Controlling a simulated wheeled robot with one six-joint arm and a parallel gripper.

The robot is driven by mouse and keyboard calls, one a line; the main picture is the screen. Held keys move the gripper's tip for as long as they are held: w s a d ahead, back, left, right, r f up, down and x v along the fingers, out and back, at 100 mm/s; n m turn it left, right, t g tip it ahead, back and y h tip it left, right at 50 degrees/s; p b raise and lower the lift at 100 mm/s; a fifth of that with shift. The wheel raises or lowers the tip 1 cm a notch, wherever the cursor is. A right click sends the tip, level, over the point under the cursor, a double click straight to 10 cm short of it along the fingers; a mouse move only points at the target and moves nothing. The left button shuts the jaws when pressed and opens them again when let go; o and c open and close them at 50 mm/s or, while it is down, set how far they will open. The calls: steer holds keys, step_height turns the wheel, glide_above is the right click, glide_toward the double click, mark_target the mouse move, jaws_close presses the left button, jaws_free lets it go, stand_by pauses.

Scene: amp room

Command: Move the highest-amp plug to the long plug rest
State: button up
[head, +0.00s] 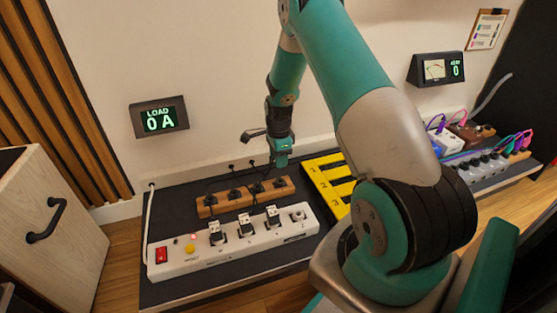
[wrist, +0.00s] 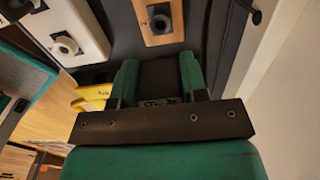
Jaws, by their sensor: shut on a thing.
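My gripper (head: 282,150) hangs above and behind the right end of a long wooden plug rest (head: 245,200). In the wrist view its green fingers (wrist: 158,72) are closed on a dark block, seemingly a black plug (wrist: 158,84); its rating cannot be read. The wooden rest (wrist: 160,40) shows ahead of the fingers, with a round dark fitting on its end. In the head view several dark fittings or plugs stand along the rest. A white power strip (head: 190,262) in front bears black-and-white plugs (head: 246,226) and a seemingly free socket (head: 298,215) at its right end.
A LOAD display (head: 160,119) reads 0 A. A yellow slotted frame (head: 318,180) lies right of the wooden rest. Coloured pedals and another strip (head: 480,168) stand farther right. A wooden cabinet (head: 50,225) is at left. Dark cables lie behind the rest.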

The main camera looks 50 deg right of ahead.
steer(key=shift+f+b, duration=3.55)
steer(key=shift+f, duration=0.55)
steer(key=o, duration=1)
step_height(320, 180, up, 17)
steer(key=p, duration=1)
steer(key=shift+r, duration=0.2)
